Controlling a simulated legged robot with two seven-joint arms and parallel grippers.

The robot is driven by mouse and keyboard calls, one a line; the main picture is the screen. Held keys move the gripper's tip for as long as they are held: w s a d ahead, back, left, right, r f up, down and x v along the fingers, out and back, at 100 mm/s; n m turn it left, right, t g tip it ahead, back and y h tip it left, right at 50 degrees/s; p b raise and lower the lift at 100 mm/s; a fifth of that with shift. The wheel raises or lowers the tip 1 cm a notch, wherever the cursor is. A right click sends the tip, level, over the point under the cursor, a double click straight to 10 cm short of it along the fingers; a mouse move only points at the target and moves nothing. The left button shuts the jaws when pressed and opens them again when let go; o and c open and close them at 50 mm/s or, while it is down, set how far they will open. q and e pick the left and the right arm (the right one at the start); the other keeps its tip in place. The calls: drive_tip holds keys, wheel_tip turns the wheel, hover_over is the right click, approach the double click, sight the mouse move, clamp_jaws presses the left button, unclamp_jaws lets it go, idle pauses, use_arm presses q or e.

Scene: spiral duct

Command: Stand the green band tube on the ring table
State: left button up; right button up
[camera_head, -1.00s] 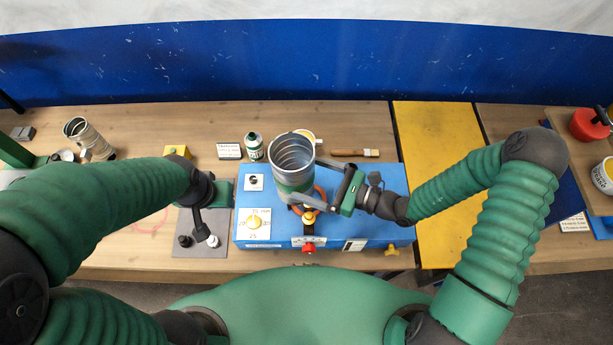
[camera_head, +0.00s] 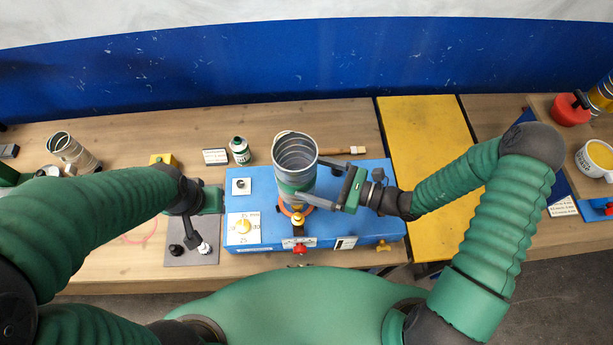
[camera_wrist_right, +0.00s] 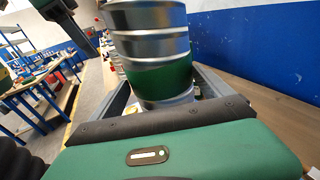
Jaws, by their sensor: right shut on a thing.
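The green band tube (camera_head: 295,160) is a ribbed silver metal tube with a green band near its lower end. It stands roughly upright above the orange ring (camera_head: 287,211) on the blue ring table (camera_head: 345,210). I cannot tell whether its bottom touches the ring. My right gripper (camera_head: 318,187) is shut on the tube from the right, its fingers on either side around the green band. The right wrist view also shows the tube (camera_wrist_right: 150,45) between the fingers. My left gripper (camera_head: 205,225) is left of the blue table, apart from the tube; its jaw opening is unclear.
A white dial with a yellow knob (camera_head: 243,226) and a red button (camera_head: 299,249) are on the blue table. Another metal tube (camera_head: 72,152) is at far left. A yellow panel (camera_head: 425,150) is right.

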use_arm(q)
drive_tip(key=shift+a, duration=0.25)
use_arm(e)
drive_tip(key=shift+d, duration=0.3)
use_arm(q)
drive_tip(key=shift+d, duration=0.1)
use_arm(e)
drive_tip(key=shift+d, duration=0.1)
drive_tip(key=shift+a, duration=0.5)
use_arm(q)
drive_tip(key=shift+d+f+b, duration=0.4)
drive_tip(key=shift+f+b, duration=0.05)
drive_tip(key=shift+b, duration=0.05)
use_arm(e)
drive_tip(key=shift+d+f, duration=0.3)
drive_tip(key=shift+f, duration=0.45)
